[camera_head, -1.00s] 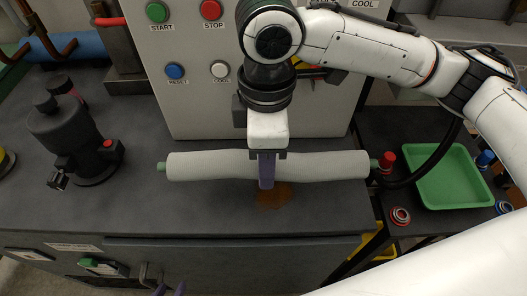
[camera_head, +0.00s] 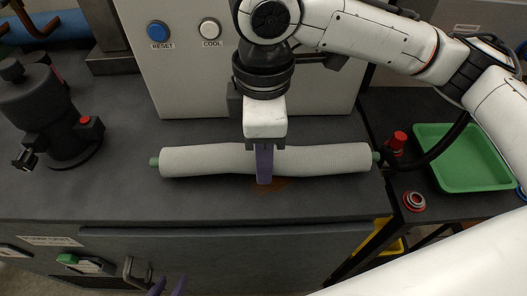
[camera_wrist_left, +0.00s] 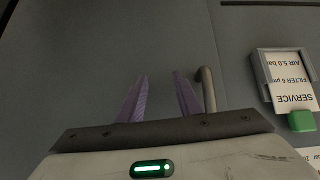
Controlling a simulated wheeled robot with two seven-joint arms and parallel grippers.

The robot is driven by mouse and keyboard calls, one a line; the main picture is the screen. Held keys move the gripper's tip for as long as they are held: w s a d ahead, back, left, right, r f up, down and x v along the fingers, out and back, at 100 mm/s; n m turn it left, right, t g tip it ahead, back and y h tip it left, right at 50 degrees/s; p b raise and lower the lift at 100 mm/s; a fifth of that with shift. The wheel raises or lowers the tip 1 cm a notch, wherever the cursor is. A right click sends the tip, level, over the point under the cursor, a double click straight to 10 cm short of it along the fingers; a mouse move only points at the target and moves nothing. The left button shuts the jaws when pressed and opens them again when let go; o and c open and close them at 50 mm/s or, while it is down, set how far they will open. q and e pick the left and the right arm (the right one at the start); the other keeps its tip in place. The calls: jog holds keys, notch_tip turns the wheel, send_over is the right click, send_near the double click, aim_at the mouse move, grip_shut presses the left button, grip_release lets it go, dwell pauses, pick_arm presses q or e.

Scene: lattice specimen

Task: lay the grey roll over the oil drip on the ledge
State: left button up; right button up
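The grey roll (camera_head: 210,161), long and pale with green ends, lies crosswise above or on the dark ledge (camera_head: 110,195); I cannot tell whether it touches. My right gripper (camera_head: 264,165), on the arm from the right, is shut on the roll near its middle, one purple finger in front and the other hidden. The brown oil drip (camera_head: 279,184) shows just in front of the roll, its rear part apparently hidden by roll and finger. My left gripper (camera_head: 167,286) is low before the cabinet front; in the left wrist view its fingers (camera_wrist_left: 160,97) are apart and empty.
A black device (camera_head: 50,115) stands left on the ledge. The control panel (camera_head: 180,85) rises behind the roll. A red-capped item (camera_head: 397,141), a red ring (camera_head: 414,201) and a green tray (camera_head: 470,160) are at right. A handle (camera_head: 136,270) and service card (camera_wrist_left: 291,92) are near my left gripper.

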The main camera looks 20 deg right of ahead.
pick_arm(q)
jog(key=shift+s+f, duration=0.15)
jog(key=shift+s, duration=0.1)
pick_arm(e)
jog(key=shift+f, duration=0.15)
pick_arm(q)
jog(key=shift+a, duration=0.1)
pick_arm(e)
jog(key=shift+f, duration=0.25)
jog(key=o, duration=1.2)
jog(key=shift+o, duration=0.2)
notch_tip(320, 180, up, 9)
jog(key=shift+p, duration=0.9)
jog(key=shift+r, duration=0.65)
pick_arm(q)
jog(key=shift+s+a+r, duration=0.1)
jog(key=shift+a+r, duration=0.15)
jog(key=shift+r, duration=0.25)
